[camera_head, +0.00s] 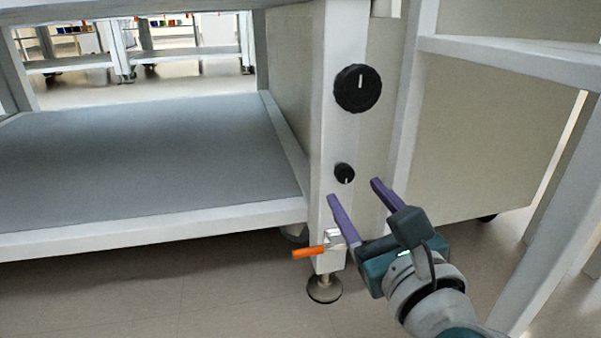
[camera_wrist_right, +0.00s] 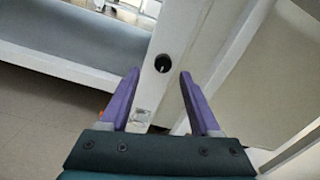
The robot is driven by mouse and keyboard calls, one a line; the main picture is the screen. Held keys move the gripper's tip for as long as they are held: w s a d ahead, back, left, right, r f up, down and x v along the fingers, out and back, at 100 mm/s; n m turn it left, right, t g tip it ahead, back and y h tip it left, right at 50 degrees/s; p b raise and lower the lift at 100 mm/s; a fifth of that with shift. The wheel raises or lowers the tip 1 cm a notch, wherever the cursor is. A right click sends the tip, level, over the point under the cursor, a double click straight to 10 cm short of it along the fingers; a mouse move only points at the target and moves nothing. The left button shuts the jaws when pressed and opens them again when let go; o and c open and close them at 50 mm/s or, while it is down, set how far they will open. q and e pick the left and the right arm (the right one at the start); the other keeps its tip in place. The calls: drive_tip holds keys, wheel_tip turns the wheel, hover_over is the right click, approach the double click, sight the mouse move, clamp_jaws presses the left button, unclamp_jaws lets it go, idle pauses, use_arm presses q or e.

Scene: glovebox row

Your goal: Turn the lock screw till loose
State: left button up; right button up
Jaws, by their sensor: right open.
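The small black knob (camera_head: 344,173), which looks like the lock screw, sits on the white post (camera_head: 338,125) with a pale mark on its face. A larger black knob (camera_head: 358,88) with a white line sits above it on the same post. My right gripper (camera_head: 353,190) is open and empty, its purple fingers pointing up toward the small knob from just below. In the right wrist view the small knob (camera_wrist_right: 162,63) lies ahead of the open fingers, between their lines and apart from them. My left gripper is in neither view.
An orange-handled lever (camera_head: 308,252) on a metal bracket sticks out low on the post, left of my right gripper. A grey shelf (camera_head: 150,150) with a white rim fills the left. A white frame (camera_head: 510,62) stands at the right.

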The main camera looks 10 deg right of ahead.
sight(347, 176)
drive_tip(key=w, duration=0.1)
drive_tip(key=w+b, duration=0.1)
drive_tip(key=w, duration=0.2)
drive_tip(key=shift+w+d, duration=0.25)
drive_tip(key=shift+d, duration=0.05)
drive_tip(key=shift+w+b, duration=0.2)
drive_tip(key=shift+b, duration=0.15)
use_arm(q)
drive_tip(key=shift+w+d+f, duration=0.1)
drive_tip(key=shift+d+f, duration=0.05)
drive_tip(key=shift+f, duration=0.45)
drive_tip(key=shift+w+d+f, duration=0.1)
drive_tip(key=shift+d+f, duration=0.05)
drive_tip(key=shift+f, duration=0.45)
use_arm(e)
drive_tip(key=shift+s+a, duration=0.1)
drive_tip(key=shift+a, duration=0.1)
drive_tip(key=shift+d, duration=0.15)
drive_tip(key=c, duration=0.4)
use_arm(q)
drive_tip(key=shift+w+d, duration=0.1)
use_arm(e)
clamp_jaws()
